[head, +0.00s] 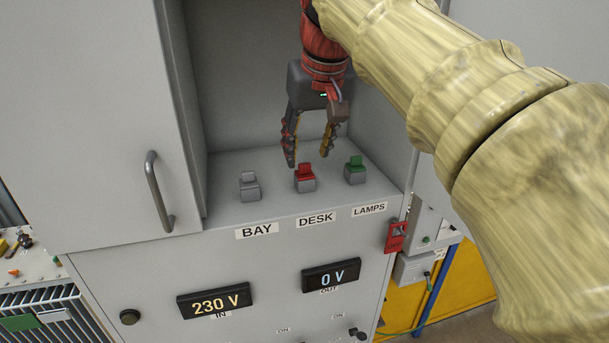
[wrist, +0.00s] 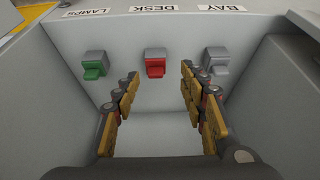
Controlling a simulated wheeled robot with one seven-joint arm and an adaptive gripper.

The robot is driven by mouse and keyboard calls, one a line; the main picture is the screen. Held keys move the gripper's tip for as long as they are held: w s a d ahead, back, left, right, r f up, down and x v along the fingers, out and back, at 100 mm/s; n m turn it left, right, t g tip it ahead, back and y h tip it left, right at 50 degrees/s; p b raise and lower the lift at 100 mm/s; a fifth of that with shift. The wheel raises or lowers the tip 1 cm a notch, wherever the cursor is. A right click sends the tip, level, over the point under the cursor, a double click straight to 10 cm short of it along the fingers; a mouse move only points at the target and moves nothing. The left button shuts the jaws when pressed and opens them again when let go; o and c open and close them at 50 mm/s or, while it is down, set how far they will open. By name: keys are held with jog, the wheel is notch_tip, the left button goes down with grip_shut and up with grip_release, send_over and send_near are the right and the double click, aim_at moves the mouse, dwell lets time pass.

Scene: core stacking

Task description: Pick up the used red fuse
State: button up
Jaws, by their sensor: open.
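The red fuse (head: 305,172) sits in the middle grey holder, behind the label DESK, on the ledge of the grey cabinet. It also shows in the wrist view (wrist: 155,68), ahead of and between my fingertips. My gripper (head: 309,160) is open and empty, just above and behind the red fuse in the head view. Its fingers point down toward the ledge, and they also show in the wrist view (wrist: 160,72). I see no contact between the fingers and the fuse.
A green fuse (head: 355,164) stands at LAMPS on the right. A grey piece (head: 249,181) stands at BAY on the left. The cabinet walls flank the ledge, and an open door with a handle (head: 158,192) is at left. Displays read 230 V (head: 214,300) and 0 V (head: 331,276).

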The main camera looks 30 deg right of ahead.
aim_at(305, 164)
jog(key=w+f, duration=0.1)
jog(key=w+d+f+p, duration=0.1)
jog(key=f, duration=0.1)
jog(key=w+d+f, duration=0.1)
jog(key=w+f, duration=0.1)
jog(key=shift+w+f, duration=0.1)
jog(key=shift+f, duration=0.1)
dwell(0.3)
jog(key=shift+c, duration=0.4)
grip_shut()
